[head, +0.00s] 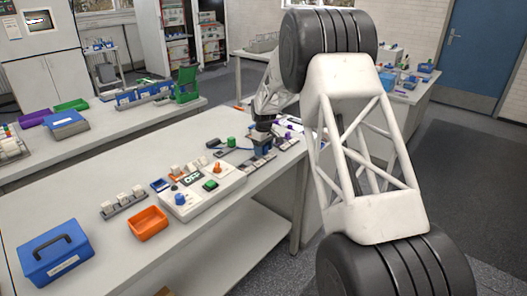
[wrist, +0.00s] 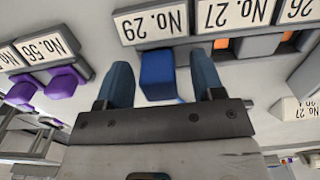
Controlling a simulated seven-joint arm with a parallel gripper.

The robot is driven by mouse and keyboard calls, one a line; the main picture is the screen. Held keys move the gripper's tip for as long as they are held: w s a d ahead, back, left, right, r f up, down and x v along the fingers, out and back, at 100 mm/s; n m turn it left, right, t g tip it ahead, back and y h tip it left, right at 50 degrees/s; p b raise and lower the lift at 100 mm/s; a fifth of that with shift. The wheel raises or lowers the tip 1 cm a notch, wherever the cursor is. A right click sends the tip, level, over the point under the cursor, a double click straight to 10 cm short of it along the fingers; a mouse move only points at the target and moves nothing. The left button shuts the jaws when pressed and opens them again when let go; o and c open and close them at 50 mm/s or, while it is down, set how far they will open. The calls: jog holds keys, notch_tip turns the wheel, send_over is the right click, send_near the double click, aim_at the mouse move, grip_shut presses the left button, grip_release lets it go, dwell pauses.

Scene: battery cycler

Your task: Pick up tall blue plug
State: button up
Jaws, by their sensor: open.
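A blue plug (wrist: 157,78) shows in the wrist view, below the label plate No. 29 (wrist: 152,24). It has a blocky front; its full height is hard to judge from this angle. My gripper (wrist: 161,74) is open, with one blue-grey finger on each side of the plug. Gaps show between the plug and both fingers, so it is not gripped. In the head view my gripper (head: 263,137) is low over the far right part of the bench, and I cannot make out the plug there.
Purple plugs (wrist: 66,82) by label No. 56 lie to the left in the wrist view. Label No. 27 (wrist: 225,15) stands close on the right. In the head view, the white control box (head: 200,190), orange tray (head: 148,224) and blue case (head: 55,254) occupy the bench.

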jog(key=shift+c, duration=0.4)
jog(key=c, duration=0.9)
jog(key=shift+r, duration=0.1)
jog(key=shift+r, duration=0.75)
notch_tip(320, 180, up, 2)
jog(key=shift+r, duration=0.1)
jog(key=s, duration=0.5)
jog(key=s+d, duration=0.1)
jog(key=s, duration=0.4)
jog(key=s+r, duration=0.1)
jog(key=s, duration=0.5)
jog(key=shift+d, duration=0.35)
jog(key=shift+w, duration=0.1)
